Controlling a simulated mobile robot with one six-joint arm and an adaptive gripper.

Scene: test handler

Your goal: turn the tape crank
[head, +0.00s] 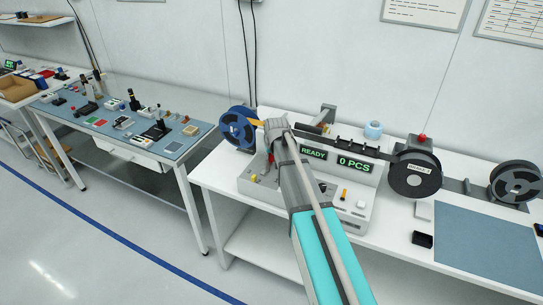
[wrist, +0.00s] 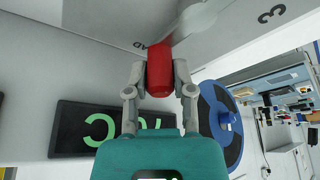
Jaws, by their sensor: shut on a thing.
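The tape crank's red handle (wrist: 160,72) is between the two fingers of my gripper (wrist: 160,78) in the wrist view, and the fingers are shut on its sides. The handle's far end meets a pale grey crank arm (wrist: 196,20) at the top of that view. In the head view my arm reaches over the white test handler (head: 250,184), with my gripper at its left end beside the blue reel (head: 238,142). Only a sliver of red shows there; my arm hides most of the crank. The handler's displays read READY (head: 313,153) and 0 PCS (head: 354,164).
A dark reel (head: 415,188) and another reel (head: 517,181) stand at the right of the white bench. A blue-grey mat (head: 485,240) lies bare at the front right, with a small black box (head: 422,240) beside it. A second bench (head: 165,150) with tools stands left, across a gap.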

